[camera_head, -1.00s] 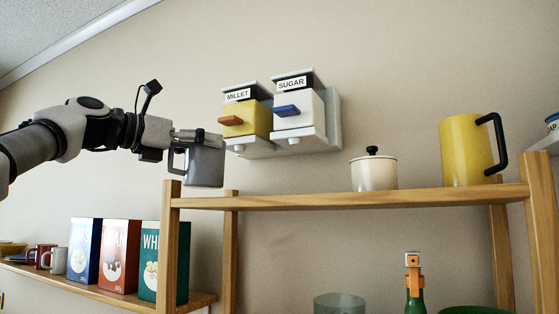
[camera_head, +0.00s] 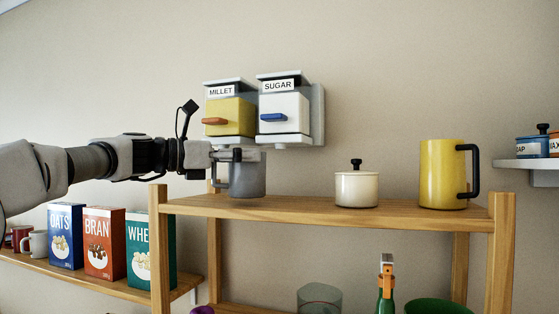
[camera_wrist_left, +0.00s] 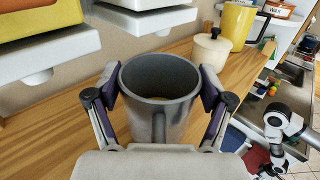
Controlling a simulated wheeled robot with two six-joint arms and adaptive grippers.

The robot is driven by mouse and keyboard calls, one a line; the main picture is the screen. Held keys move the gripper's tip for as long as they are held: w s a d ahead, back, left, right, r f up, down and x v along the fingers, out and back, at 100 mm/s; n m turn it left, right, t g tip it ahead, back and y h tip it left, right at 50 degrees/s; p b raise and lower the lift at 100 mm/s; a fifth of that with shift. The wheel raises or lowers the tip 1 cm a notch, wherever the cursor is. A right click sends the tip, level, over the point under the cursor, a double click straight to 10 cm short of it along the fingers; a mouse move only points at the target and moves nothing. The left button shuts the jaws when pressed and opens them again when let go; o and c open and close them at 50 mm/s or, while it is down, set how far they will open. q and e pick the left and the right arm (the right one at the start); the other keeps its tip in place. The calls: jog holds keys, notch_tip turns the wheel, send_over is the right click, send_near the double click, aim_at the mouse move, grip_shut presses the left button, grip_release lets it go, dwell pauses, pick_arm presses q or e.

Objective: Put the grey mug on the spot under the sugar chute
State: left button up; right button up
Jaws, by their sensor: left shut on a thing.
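The grey mug (camera_head: 248,179) is upright in my left gripper (camera_head: 238,156), whose fingers are shut on its sides near the rim. The white sugar dispenser (camera_head: 284,107) hangs on the wall, up and to the right of the mug. Its chute (camera_head: 291,139) is beyond the mug in the left wrist view. My right gripper is not in view.
The yellow millet dispenser (camera_head: 229,116) hangs left of the sugar one, close above my left gripper. A cream lidded pot (camera_head: 356,189) and a yellow jug (camera_head: 443,174) stand farther right on the shelf top (camera_head: 300,209). Bare wood lies between mug and pot.

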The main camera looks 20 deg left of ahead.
aim_at(262, 155)
pick_arm(q)
jog(key=x, duration=0.4)
jog(key=shift+w+r+p, duration=0.1)
jog(key=shift+r+p, duration=0.05)
jog(key=shift+p, duration=0.2)
jog(key=w+d, duration=0.1)
jog(key=w+d+f, duration=0.1)
jog(key=d, duration=0.1)
jog(key=shift+w+p, duration=0.35)
jog(key=shift+p, duration=0.05)
jog(key=shift+f, duration=0.25)
jog(key=shift+s+a, duration=0.1)
jog(key=shift+a, duration=0.05)
jog(key=shift+f, duration=0.15)
jog(key=o, duration=1.5)
